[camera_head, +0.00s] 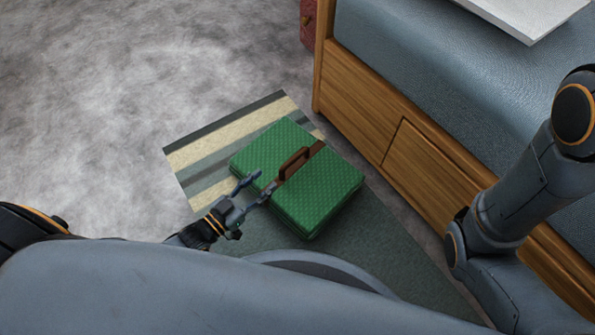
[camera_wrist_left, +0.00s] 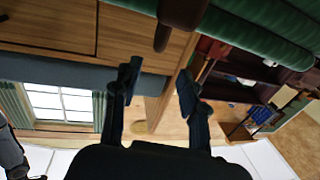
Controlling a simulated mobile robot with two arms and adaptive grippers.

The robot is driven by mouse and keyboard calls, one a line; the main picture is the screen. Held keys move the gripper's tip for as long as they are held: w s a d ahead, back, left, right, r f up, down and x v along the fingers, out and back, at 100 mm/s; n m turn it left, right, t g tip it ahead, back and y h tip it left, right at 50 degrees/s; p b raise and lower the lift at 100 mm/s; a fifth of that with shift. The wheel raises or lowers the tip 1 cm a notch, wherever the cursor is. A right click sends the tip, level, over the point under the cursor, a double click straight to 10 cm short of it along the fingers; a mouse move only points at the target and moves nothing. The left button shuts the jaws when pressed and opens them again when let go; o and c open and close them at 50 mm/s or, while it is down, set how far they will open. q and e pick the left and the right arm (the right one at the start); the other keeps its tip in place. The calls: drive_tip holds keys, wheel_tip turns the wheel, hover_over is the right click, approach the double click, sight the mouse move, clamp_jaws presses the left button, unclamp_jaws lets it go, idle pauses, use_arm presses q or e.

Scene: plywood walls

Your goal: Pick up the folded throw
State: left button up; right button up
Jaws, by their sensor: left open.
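The folded throw (camera_head: 325,195) is a green textured bundle with a brown strap and a raised brown carrying handle (camera_head: 293,164). It lies flat on a striped rug in the middle of the head view. My left gripper (camera_head: 264,182) is open and empty, with its fingers pointing at the handle from the left and overlapping the throw's near left part. In the left wrist view, the fingers (camera_wrist_left: 158,78) are spread, the dark handle (camera_wrist_left: 163,36) is ahead of them and the green throw (camera_wrist_left: 265,18) is at the top right. My right gripper is out of view.
The striped rug (camera_head: 197,160) lies on a grey mottled floor (camera_head: 120,90). A wooden bed-like base (camera_head: 365,125) with a blue-grey top (camera_head: 430,60) stands close on the right, bearing a white slab (camera_head: 530,12). Floor to the left is clear.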

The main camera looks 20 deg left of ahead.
sight(282, 168)
use_arm(q)
drive_tip(key=b+x, duration=0.1)
drive_tip(key=x, duration=0.3)
drive_tip(key=shift+w+d+f+b, duration=0.1)
drive_tip(key=shift+w+d+b, duration=0.1)
drive_tip(key=shift+w+b, duration=0.1)
drive_tip(key=w+d+b, duration=0.1)
drive_tip(key=b, duration=0.1)
drive_tip(key=w+d+f+b, duration=0.1)
drive_tip(key=w+b, duration=0.1)
drive_tip(key=shift+w+d, duration=0.1)
drive_tip(key=shift+w, duration=0.1)
drive_tip(key=shift+w+d+r, duration=0.15)
drive_tip(key=shift+w+d, duration=0.1)
drive_tip(key=shift+w, duration=0.2)
drive_tip(key=shift+c, duration=0.3)
clamp_jaws()
drive_tip(key=shift+w+r, duration=0.1)
drive_tip(key=shift+r, duration=0.1)
